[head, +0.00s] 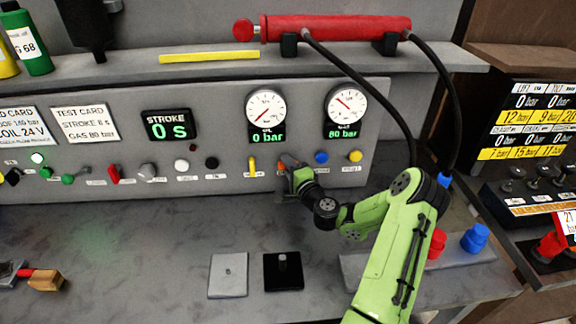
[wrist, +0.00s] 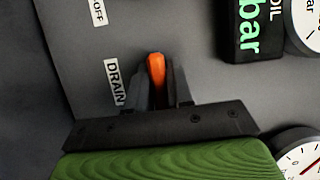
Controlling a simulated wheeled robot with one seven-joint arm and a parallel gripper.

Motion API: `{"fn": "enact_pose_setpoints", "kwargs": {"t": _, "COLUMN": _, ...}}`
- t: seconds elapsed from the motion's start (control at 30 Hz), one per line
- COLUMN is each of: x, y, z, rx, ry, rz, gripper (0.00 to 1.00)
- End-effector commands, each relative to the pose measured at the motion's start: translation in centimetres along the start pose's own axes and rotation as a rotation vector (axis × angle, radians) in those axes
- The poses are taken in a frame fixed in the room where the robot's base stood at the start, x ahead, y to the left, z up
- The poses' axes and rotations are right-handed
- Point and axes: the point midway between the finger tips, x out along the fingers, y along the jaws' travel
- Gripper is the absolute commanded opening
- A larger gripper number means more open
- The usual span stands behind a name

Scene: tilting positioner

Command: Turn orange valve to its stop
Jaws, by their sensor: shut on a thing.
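The orange valve (wrist: 155,69) is a small lever on the grey panel, next to a label reading DRAIN in the wrist view. My gripper (wrist: 160,90) is shut on it, with a dark finger on each side of the lever. In the head view only a bit of the orange valve (head: 282,165) shows beside my gripper (head: 291,172); the rest is hidden behind the gripper. The oil gauge (head: 266,108) above it has a display reading 0 bar, and the gauge (head: 346,104) to its right reads 80 bar.
A yellow lever (head: 252,167) is close on the left, and a blue knob (head: 321,157) and a yellow knob (head: 355,156) are on the right. A red cylinder (head: 335,28) with black hoses lies on the shelf above. The bench (head: 130,240) in front is mostly clear.

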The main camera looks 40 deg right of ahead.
Motion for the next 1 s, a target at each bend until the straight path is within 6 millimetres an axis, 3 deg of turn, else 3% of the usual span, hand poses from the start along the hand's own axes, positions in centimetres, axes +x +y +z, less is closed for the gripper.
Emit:
{"fn": "enact_pose_setpoints", "kwargs": {"t": 0.37, "x": -0.01, "y": -0.07, "z": 0.02, "rx": -0.15, "ry": -0.001, "rz": 0.062, "gripper": 0.0}}
{"fn": "enact_pose_setpoints", "kwargs": {"t": 1.0, "x": 0.02, "y": -0.11, "z": 0.08, "rx": -0.701, "ry": 0.0, "rz": 0.288, "gripper": 0.0}}
